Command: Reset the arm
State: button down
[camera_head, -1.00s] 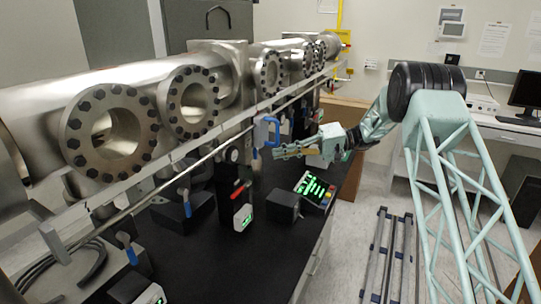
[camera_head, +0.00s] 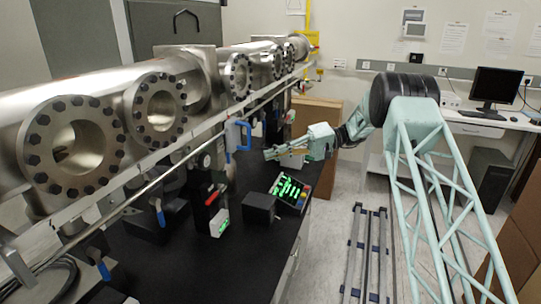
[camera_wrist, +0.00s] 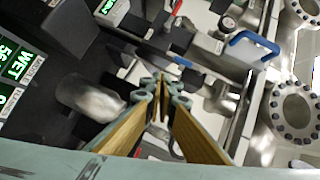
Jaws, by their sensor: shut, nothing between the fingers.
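My gripper (camera_head: 270,153) is at the end of my pale green arm, held in the air above the far part of the black bench (camera_head: 185,262). It points left toward the blue-handled valve (camera_head: 241,136) and is apart from it. In the wrist view my gripper (camera_wrist: 163,95) shows its fingers meeting at the tips, with nothing between them. In the wrist view the blue handle (camera_wrist: 255,42) is at the upper right. The green-lit display box (camera_head: 290,192) stands on the bench below and to the right of my gripper.
A long steel vacuum chamber with bolted flanges (camera_head: 155,108) runs along the left. A black box (camera_head: 260,208), a red-handled valve (camera_head: 212,198) and a small meter (camera_head: 220,222) stand on the bench. A desk with a monitor (camera_head: 494,88) is at the right. Floor rails (camera_head: 365,250) lie below.

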jog(key=shift+r, duration=0.1)
jog(key=s+d+r+m+t+h, duration=0.1)
jog(key=s+d+r+h, duration=0.2)
jog(key=s+r, duration=0.45)
jog(key=s+d+r+m+t+h, duration=0.1)
jog(key=s+d+r+h, duration=0.2)
jog(key=s, duration=0.8)
jog(key=s+d+r+m+t+h, duration=0.1)
jog(key=s+d+r+h, duration=0.15)
jog(key=s+r, duration=0.55)
jog(key=s+d+f+m+t+h, duration=0.1)
jog(key=s+d, duration=0.5)
jog(key=s, duration=0.7)
jog(key=s+d+f+m+t+h, duration=0.1)
jog(key=s+d+t+h, duration=0.1)
jog(key=s+d, duration=0.5)
jog(key=s+d+f+m+t+h, duration=0.1)
jog(key=s+d+h, duration=0.3)
jog(key=s, duration=1.4)
jog(key=d+t, duration=0.1)
jog(key=d, duration=0.2)
jog(key=shift+s+d+f+t, duration=0.2)
jog(key=shift+s+f+t, duration=0.1)
jog(key=shift+s+f, duration=0.1)
